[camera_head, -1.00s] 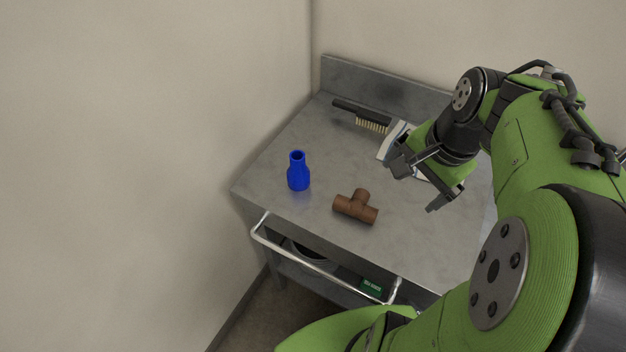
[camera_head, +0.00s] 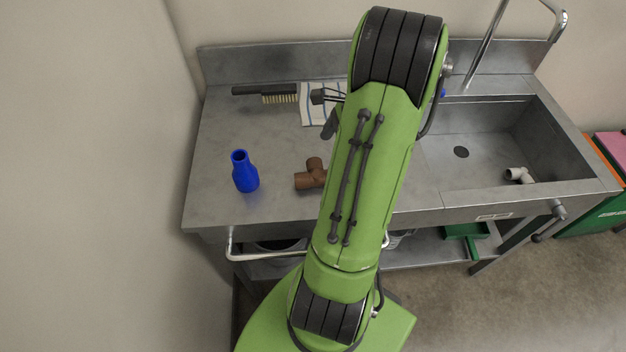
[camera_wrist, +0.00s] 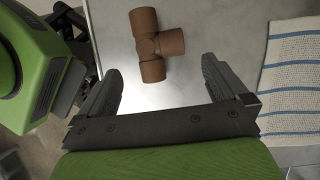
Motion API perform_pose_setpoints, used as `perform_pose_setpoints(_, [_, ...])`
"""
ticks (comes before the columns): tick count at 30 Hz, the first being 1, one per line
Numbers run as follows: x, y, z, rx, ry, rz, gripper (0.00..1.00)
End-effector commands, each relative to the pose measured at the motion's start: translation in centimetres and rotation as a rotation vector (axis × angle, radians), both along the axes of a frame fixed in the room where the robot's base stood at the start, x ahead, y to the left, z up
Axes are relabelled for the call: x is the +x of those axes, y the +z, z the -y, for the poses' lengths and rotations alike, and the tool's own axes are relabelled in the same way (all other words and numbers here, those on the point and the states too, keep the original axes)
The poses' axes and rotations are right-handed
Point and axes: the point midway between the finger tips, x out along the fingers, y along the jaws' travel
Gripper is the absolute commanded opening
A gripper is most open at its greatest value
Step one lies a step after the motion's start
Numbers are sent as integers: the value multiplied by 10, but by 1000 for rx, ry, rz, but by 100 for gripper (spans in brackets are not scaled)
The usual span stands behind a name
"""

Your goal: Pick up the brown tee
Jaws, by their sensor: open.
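The brown tee (camera_head: 311,174) lies on the grey metal worktop, partly hidden behind my arm in the head view. In the wrist view the whole brown tee (camera_wrist: 154,45) shows at the upper middle, with one branch pointing right. My gripper (camera_wrist: 162,78) is open, its two dark fingers apart with bare worktop between them. The tee lies beyond the fingertips in that view, and nothing is held. In the head view my gripper is mostly hidden by my arm; only dark parts (camera_head: 328,112) show at its left.
A blue reducer (camera_head: 244,172) stands left of the tee. A brush (camera_head: 266,92) and a striped cloth (camera_head: 313,116) lie at the back; the cloth (camera_wrist: 292,80) is also right in the wrist view. A sink (camera_head: 500,191) with a white fitting (camera_head: 518,175) is at right.

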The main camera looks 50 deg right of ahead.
Motion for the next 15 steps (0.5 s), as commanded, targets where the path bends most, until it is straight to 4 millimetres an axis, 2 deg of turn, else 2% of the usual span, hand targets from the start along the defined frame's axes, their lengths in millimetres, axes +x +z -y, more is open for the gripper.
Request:
perform_pose_setpoints(1, [3, -14, -4, 1, 3, -1, 100])
perform_pose_setpoints(7, [10, -36, -11, 0, 2, -2, 100])
perform_pose_setpoints(12, [19, -66, -22, 0, 3, -1, 100])
perform_pose_setpoints(15, [22, -75, -25, -1, 3, -1, 100])
